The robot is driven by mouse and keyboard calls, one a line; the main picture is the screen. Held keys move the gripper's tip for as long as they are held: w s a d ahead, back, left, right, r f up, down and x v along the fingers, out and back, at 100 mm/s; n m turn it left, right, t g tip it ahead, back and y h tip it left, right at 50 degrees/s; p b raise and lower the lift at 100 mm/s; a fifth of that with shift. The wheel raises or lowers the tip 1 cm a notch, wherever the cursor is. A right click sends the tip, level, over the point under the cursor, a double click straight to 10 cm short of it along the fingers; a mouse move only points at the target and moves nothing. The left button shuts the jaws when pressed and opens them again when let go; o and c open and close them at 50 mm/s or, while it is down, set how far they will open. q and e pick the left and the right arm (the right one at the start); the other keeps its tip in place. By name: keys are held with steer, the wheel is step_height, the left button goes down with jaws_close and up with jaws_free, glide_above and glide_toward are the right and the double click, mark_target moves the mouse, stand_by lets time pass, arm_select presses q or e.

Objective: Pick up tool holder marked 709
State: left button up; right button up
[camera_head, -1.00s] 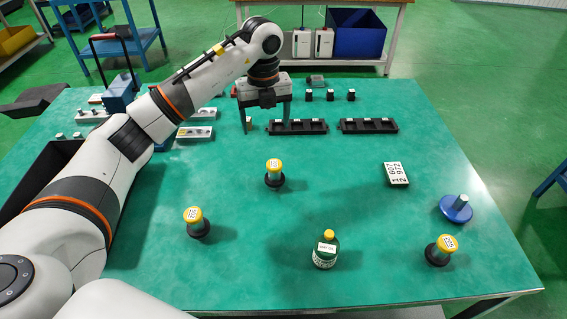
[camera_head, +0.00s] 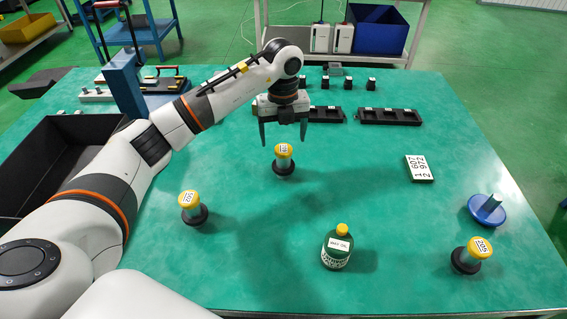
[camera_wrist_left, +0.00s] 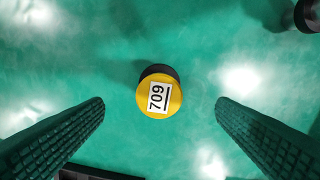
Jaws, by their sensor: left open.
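The tool holder marked 709 (camera_wrist_left: 160,97) has a round yellow cap with a white label and shows from above in the left wrist view. It appears to be the upright yellow-capped holder (camera_head: 283,163) with a dark base at the table's middle in the head view. My left gripper (camera_head: 283,141) is open and empty, pointing down above it. In the left wrist view the cap lies between the two fingers of my left gripper (camera_wrist_left: 160,104), with clear space on both sides. My right gripper is not in view.
Similar yellow-capped holders stand at the left (camera_head: 192,207) and right (camera_head: 468,256). A green bottle (camera_head: 336,250), a numbered card (camera_head: 419,168) and a blue round piece (camera_head: 487,210) stand apart. Black racks (camera_head: 390,117) lie behind. A black bin (camera_head: 50,165) is at the left.

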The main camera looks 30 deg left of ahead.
mark_target(284, 157)
arm_select(q)
step_height(284, 157, down, 8)
steer(key=shift+d+f+p, duration=0.1)
steer(key=shift+f+p, duration=0.1)
steer(key=shift+p, duration=0.4)
steer(key=shift+r, duration=0.1)
steer(key=c, duration=1.4)
